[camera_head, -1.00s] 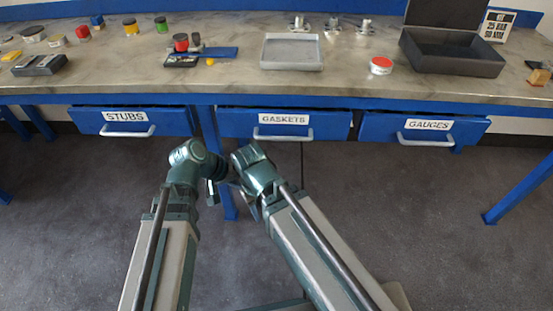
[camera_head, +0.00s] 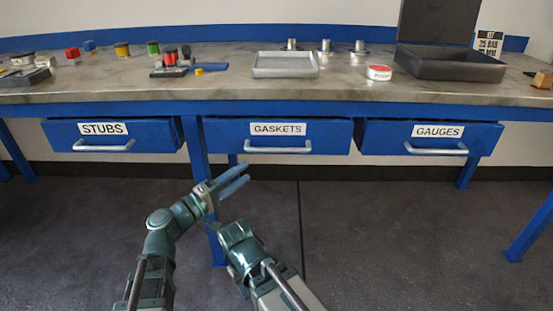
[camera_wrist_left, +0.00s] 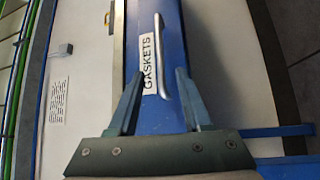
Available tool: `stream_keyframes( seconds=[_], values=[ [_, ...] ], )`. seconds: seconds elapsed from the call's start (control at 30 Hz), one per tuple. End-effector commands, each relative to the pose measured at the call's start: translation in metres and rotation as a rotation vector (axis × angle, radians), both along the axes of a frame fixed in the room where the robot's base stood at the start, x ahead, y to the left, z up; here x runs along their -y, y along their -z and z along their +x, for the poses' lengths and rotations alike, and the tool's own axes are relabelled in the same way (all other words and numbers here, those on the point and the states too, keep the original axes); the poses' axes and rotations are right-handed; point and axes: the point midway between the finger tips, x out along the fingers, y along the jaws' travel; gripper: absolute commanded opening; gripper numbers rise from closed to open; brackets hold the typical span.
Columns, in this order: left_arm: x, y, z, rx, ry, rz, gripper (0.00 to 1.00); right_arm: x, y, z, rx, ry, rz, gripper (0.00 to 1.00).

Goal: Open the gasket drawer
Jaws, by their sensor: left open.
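The gasket drawer (camera_head: 225,135) is a blue drawer under the bench, in the middle of three. It has a white GASKETS label (camera_head: 278,129) and a silver bar handle (camera_head: 278,149), and looks shut. My left gripper (camera_head: 243,175) is open and empty, below and in front of the drawer, with its fingers apart from the handle. In the left wrist view the handle (camera_wrist_left: 159,50) runs along the drawer front (camera_wrist_left: 172,20) beyond the open fingers of my left gripper (camera_wrist_left: 157,75). My right arm shows low in the head view; its gripper's fingers are hidden.
The STUBS drawer (camera_head: 160,135) is to the left and the GAUGES drawer (camera_head: 375,137) to the right, both looking shut. A grey tray (camera_head: 285,72), a red-topped tin (camera_head: 379,73) and a dark box (camera_head: 450,70) stand on the bench. Blue legs (camera_head: 195,150) flank the drawers. The floor in front is clear.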

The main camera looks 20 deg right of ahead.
Motion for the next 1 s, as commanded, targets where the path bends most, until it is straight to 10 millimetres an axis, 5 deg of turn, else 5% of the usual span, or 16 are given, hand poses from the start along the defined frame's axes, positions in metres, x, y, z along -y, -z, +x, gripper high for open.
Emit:
stream_keyframes(
  seconds=[0.17, 0.7, 1.0],
  values=[
    [0.007, -0.003, 0.005, 0.000, 0.002, 0.001, 0.50, 0.000, -0.003, 0.000, 0.000, 0.000, 0.000, 0.50],
    [0.095, -0.016, 0.053, 0.000, 0.004, 0.003, 0.50, 0.000, -0.017, 0.000, 0.000, -0.004, 0.000, 0.50],
    [0.119, -0.019, 0.064, 0.001, 0.002, 0.003, 0.50, 0.000, -0.020, 0.000, -0.001, -0.005, 0.000, 0.50]
  ],
)
